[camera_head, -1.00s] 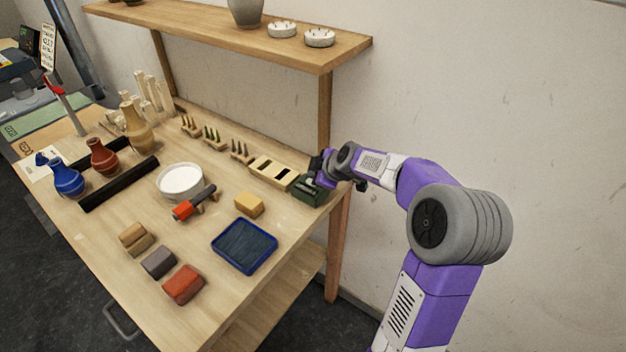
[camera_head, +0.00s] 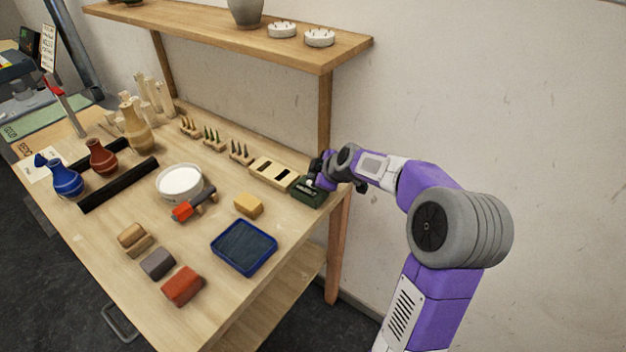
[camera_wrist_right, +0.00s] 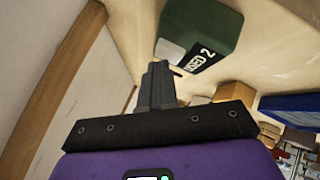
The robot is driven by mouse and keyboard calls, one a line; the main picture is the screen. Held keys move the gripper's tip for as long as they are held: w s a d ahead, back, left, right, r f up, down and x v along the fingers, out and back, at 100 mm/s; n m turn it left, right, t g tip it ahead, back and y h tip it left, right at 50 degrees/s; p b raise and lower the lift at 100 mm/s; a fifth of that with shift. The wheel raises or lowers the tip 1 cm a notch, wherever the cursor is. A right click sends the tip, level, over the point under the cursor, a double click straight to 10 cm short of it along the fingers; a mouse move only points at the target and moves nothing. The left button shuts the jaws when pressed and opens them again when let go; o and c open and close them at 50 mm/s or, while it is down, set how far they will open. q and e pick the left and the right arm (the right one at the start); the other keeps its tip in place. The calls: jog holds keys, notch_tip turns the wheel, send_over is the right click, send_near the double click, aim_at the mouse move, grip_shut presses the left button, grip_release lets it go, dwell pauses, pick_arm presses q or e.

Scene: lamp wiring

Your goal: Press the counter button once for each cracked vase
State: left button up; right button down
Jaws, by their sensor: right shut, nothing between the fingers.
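The counter is a dark green box (camera_head: 308,193) at the right back corner of the bench. In the right wrist view the green box (camera_wrist_right: 205,28) has a black label with a white "2"; part of the lettering is cut off. My right gripper (camera_head: 318,172) is shut and empty, just above the counter. In the wrist view its shut fingers (camera_wrist_right: 157,70) are beside the box; I cannot tell whether they touch it. A blue vase (camera_head: 67,180), a red-brown vase (camera_head: 102,158) and a tan vase (camera_head: 138,132) stand upright at the left. Cracks cannot be made out. My left gripper is not in view.
A shelf (camera_head: 200,32) with a grey pot (camera_head: 246,12) overhangs the back; its post stands behind the counter. A blue tray (camera_head: 244,248), white bowl (camera_head: 180,183) and several small blocks are nearer the front.

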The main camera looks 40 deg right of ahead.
jog(key=shift+r+p, duration=0.35)
jog(key=shift+r, duration=0.5)
jog(key=shift+r+p, duration=1.55)
jog(key=shift+r, duration=1)
jog(key=shift+f, duration=0.15)
